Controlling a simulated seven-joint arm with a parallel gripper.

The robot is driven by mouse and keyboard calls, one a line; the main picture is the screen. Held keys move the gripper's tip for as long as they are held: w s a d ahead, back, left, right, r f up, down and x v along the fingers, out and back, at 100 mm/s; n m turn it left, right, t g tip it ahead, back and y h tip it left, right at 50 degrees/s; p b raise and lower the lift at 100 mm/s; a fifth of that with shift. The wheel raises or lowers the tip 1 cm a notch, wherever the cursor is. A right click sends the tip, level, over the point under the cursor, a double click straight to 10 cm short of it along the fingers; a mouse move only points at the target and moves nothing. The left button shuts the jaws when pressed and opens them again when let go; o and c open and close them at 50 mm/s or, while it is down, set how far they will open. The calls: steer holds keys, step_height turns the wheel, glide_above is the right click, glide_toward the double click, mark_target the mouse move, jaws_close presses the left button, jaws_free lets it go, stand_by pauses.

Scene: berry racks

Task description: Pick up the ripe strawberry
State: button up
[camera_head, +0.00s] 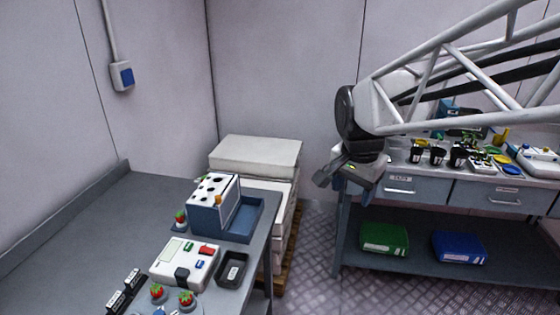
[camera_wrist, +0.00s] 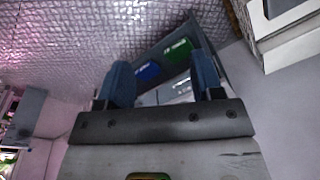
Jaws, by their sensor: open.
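Red strawberries with green tops show in the head view. One strawberry (camera_head: 180,217) sits beside the blue-and-white block at the left table's far end. Two more, a left one (camera_head: 157,291) and a right one (camera_head: 186,298), sit at the table's near end on small grey bases. I cannot tell ripeness apart; all three look red. My gripper (camera_head: 328,177) is in the air right of the table, well away from the berries. In the wrist view its two blue fingers (camera_wrist: 161,78) stand apart with nothing between them. No strawberry shows there.
A blue-and-white holed block (camera_head: 212,205) stands in a blue tray (camera_head: 245,220) on the grey table (camera_head: 95,225). A white device (camera_head: 185,262) and a dark small tray (camera_head: 232,270) lie nearer. White boxes (camera_head: 255,155) are stacked behind. A workbench (camera_head: 415,187) stands right.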

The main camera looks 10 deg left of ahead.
steer(key=w+a+f+m, duration=0.2)
steer(key=w+a, duration=0.2)
steer(key=a, duration=0.5)
steer(key=w+a+f+m, duration=0.2)
steer(key=w+a, duration=0.1)
steer(key=a, duration=0.6)
steer(key=w+a+f+m, duration=0.15)
steer(key=w+a, duration=0.25)
steer(key=a, duration=0.5)
steer(key=a+f, duration=0.2)
steer(key=a, duration=0.3)
steer(key=a+f+m, duration=0.1)
steer(key=a+f, duration=0.1)
steer(key=a, duration=0.2)
steer(key=a+f+m+g, duration=0.1)
steer(key=a+f, duration=0.1)
steer(key=a, duration=0.3)
steer(key=shift+w+a+m+h, duration=0.25)
steer(key=shift+w+a+h, duration=0.05)
steer(key=shift+h, duration=0.1)
steer(key=m, duration=0.2)
glide_above(179, 215)
steer(key=shift+h, duration=0.3)
steer(key=f, duration=0.6)
steer(key=shift+a, duration=0.4)
steer(key=shift+a+f, duration=0.1)
steer(key=shift+f, duration=0.1)
steer(key=shift+d+f, duration=0.2)
steer(key=shift+f, duration=1.1)
